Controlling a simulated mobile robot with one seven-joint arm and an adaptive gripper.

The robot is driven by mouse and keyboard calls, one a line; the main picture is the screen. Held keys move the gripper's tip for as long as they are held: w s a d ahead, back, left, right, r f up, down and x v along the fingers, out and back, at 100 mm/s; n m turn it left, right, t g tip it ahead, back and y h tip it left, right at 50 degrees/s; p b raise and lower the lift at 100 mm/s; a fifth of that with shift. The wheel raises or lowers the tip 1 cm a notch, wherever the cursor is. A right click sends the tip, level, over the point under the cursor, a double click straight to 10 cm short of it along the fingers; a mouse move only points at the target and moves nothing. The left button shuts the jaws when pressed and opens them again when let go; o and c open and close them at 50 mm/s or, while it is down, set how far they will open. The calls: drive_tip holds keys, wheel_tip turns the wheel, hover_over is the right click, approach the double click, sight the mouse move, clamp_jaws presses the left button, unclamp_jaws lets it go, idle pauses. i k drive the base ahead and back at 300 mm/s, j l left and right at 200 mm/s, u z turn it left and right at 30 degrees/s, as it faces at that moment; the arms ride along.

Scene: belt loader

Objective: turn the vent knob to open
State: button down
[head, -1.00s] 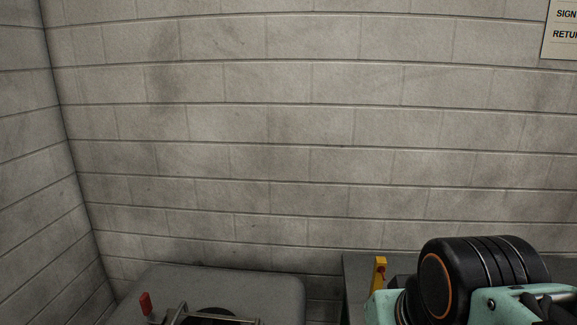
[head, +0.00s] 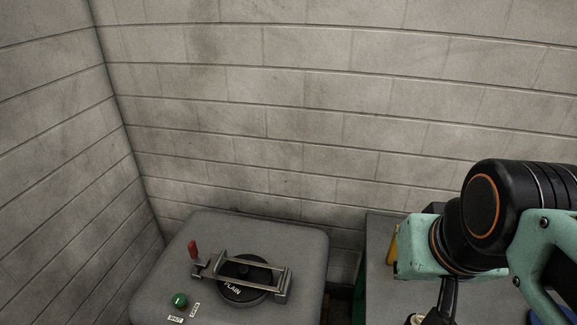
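A small round green knob (head: 180,300) sits on the front left of a grey rounded cabinet top, with two small white labels (head: 185,314) beside it. The labels are too small to read surely, so I cannot tell the knob's setting. My gripper (head: 438,314) shows only as a dark part below my mint-green wrist at the bottom right. Its fingertips are cut off or hidden, and it is well to the right of the knob, apart from it.
A grey surface (head: 380,235) with a yellow item (head: 392,245) stands right. Block walls close the back and left.

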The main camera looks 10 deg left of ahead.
sight(179, 299)
drive_tip(key=j+u, duration=0.2)
drive_tip(key=u, duration=1.4)
drive_tip(key=i+j+z, duration=0.15)
drive_tip(key=j+z, duration=0.15)
drive_tip(key=j, duration=0.2)
drive_tip(key=k, duration=0.55)
drive_tip(key=i+j+u, duration=0.15)
drive_tip(key=i, duration=0.3)
drive_tip(key=i+j+u, duration=0.15)
drive_tip(key=i, duration=0.3)
drive_tip(key=u, duration=0.25)
drive_tip(key=k, duration=0.05)
